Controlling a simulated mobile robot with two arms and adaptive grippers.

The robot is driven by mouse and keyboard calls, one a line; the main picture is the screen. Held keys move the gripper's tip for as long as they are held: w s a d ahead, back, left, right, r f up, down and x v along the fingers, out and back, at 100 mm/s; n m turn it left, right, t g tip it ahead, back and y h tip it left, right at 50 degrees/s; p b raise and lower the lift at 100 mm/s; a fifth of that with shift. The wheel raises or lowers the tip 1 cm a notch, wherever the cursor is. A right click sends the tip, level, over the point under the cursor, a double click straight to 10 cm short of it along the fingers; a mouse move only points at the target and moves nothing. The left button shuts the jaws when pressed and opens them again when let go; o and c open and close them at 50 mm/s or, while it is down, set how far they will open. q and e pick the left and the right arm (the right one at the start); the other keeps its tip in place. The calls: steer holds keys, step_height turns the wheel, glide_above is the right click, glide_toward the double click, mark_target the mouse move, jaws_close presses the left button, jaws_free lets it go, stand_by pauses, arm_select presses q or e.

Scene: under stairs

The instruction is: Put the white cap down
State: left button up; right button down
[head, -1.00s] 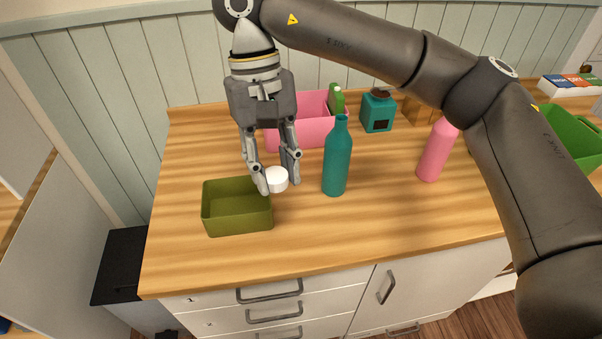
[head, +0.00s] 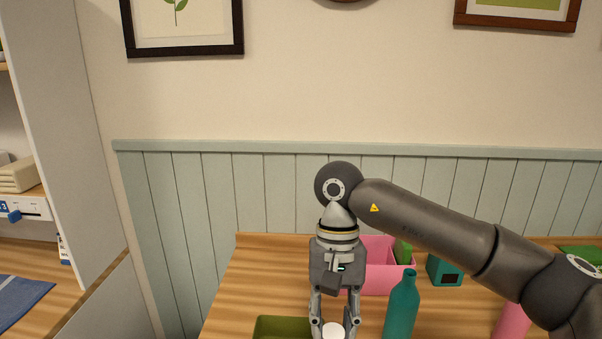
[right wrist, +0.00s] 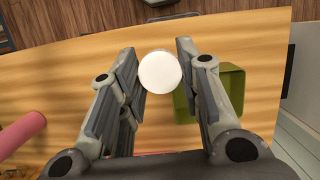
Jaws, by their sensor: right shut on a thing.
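The white cap (head: 333,331) is at the bottom edge of the head view, partly cut off. My right gripper (head: 334,325) points down and is shut on it. In the right wrist view the cap (right wrist: 160,70) sits between the two fingertips of the gripper (right wrist: 158,58). The cap is over the wooden counter (right wrist: 80,70), beside the olive-green box (right wrist: 232,90); I cannot tell whether it touches the wood. My left gripper is not in view.
A teal bottle (head: 401,308) stands just right of the gripper. Behind are a pink bin (head: 378,283) and a teal canister (head: 443,270). A pink bottle (head: 511,322) is further right. The olive-green box (head: 275,328) is close on the left.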

steer(key=s+d+f, duration=0.9)
steer(key=d+f, duration=0.1)
steer(key=d, duration=0.4)
steer(key=shift+s+f, duration=0.2)
steer(key=shift+f, duration=0.15)
